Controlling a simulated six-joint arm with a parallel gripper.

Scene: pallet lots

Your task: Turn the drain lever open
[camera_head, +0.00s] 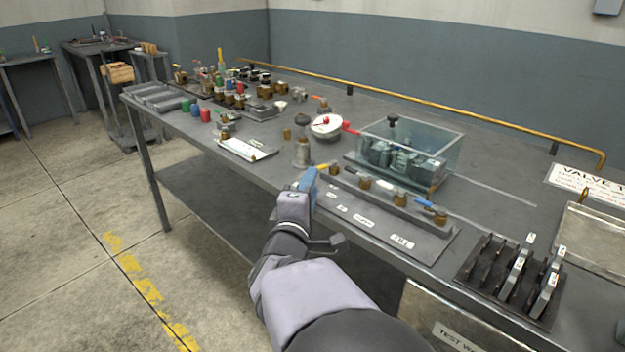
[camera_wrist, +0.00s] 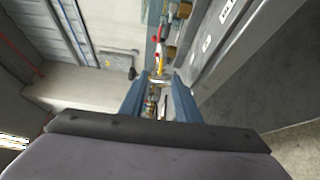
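A manifold panel (camera_head: 385,222) at the bench's front edge carries a row of brass valves with coloured levers, including a yellow one (camera_head: 322,166) and a blue one (camera_head: 422,203). A red lever (camera_head: 350,129) sticks out at the left of a clear tank (camera_head: 446,140). I cannot tell which lever is the drain lever; the labels are too small to read. My gripper (camera_head: 308,182), with blue fingers, is at the panel's left end. In the wrist view its fingers (camera_wrist: 160,98) stand apart, with a red-and-yellow lever (camera_wrist: 157,48) beyond the gap. No held object is visible.
A metal fitting on a stand (camera_head: 301,152) is close behind my gripper. A white dial (camera_head: 326,125) stands farther back. A dark rack (camera_head: 510,280) and a metal tray (camera_head: 593,240) are at right. A yellow pipe (camera_head: 420,98) runs along the back. The floor at left is clear.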

